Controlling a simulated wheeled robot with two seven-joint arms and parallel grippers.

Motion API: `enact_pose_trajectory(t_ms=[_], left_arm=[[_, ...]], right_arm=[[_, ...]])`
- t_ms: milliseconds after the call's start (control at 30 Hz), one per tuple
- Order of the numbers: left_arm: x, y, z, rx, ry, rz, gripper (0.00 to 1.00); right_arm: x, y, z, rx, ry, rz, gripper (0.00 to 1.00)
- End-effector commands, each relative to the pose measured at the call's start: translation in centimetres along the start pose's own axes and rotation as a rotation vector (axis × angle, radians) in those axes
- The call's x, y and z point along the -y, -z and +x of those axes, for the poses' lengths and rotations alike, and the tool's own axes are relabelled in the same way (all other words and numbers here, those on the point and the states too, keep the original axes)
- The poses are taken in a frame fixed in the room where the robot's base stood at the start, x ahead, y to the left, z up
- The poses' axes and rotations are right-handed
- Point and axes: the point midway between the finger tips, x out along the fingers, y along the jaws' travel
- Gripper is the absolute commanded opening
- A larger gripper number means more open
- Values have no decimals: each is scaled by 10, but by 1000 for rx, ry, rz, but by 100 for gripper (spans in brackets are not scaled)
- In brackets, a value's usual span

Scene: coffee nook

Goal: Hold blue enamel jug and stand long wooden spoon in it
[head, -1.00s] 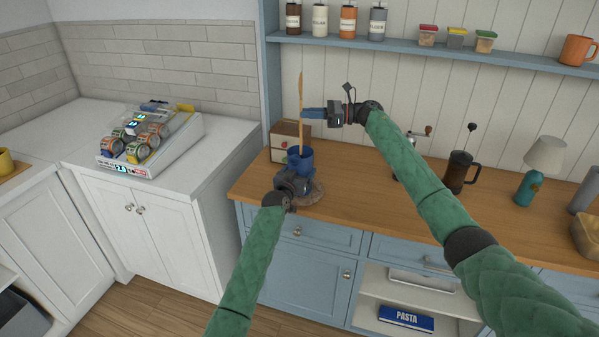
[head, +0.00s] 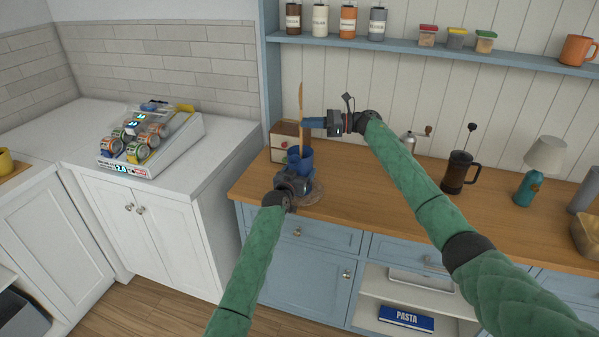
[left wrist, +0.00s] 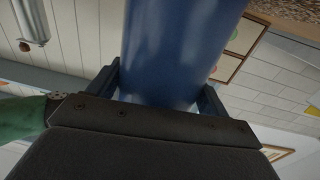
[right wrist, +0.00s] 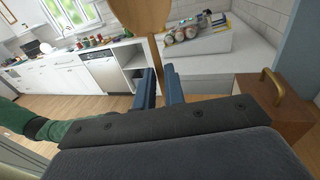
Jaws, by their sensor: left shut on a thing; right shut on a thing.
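The blue enamel jug (head: 306,161) stands upright near the left end of the wooden counter. My left gripper (head: 298,173) is shut on it from the front; in the left wrist view the jug's blue wall (left wrist: 175,50) fills the space between the fingers. The long wooden spoon (head: 301,105) is upright above the jug, its wide end up. My right gripper (head: 305,123) is shut on its handle; the wide end also shows in the right wrist view (right wrist: 138,14). The spoon's lower end is at the jug's mouth; its tip is hidden.
A box with a red mark (head: 283,141) stands just behind the jug. A French press (head: 458,172) and a lamp (head: 540,165) stand farther right. A shelf (head: 430,47) with jars runs above. A can rack (head: 150,140) stands left.

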Motion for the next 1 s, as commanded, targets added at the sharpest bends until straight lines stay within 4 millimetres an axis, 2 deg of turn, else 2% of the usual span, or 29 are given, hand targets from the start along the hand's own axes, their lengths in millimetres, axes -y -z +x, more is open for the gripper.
enact_pose_trajectory(t_ms=[800, 1000], left_arm=[[0, 0, 0, 0, 0, 0, 49], [0, 0, 0, 0, 0, 0, 49]], right_arm=[[0, 46, 1, 0, 0, 0, 0], [0, 48, 1, 0, 0, 0, 0]])
